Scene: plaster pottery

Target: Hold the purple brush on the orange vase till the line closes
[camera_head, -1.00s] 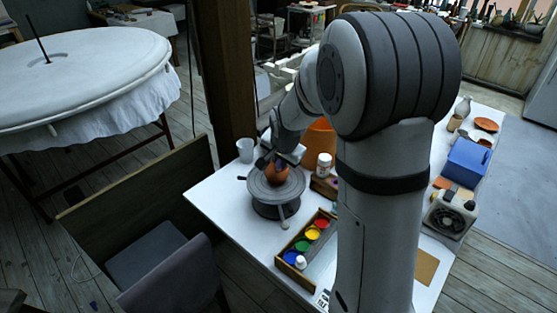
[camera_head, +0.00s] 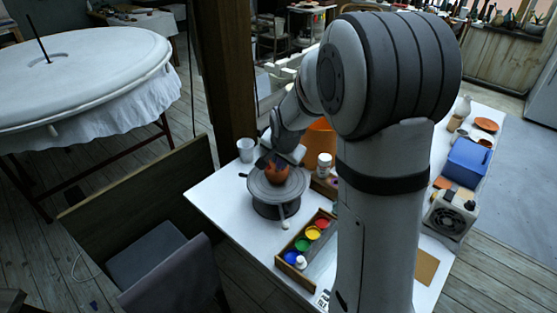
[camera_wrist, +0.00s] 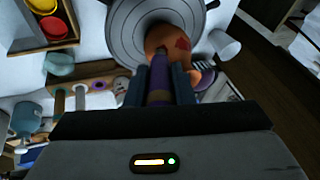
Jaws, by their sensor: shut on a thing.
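The orange vase (camera_head: 277,173) stands on a grey turntable (camera_head: 262,190) on the white table. In the wrist view the vase (camera_wrist: 168,38) shows a dark red mark on its side. My gripper (camera_wrist: 159,92) is shut on the purple brush (camera_wrist: 159,70), which points at the vase. The brush tip is hidden against the vase, so I cannot tell whether it touches. In the head view my gripper (camera_head: 283,158) is at the vase's upper back, partly hidden by my arm.
A paint box (camera_head: 307,240) with several coloured pots stands in front right of the turntable. A white cup (camera_head: 245,150) is behind left, and an orange bucket (camera_head: 320,143) and white jar (camera_head: 324,165) are behind right.

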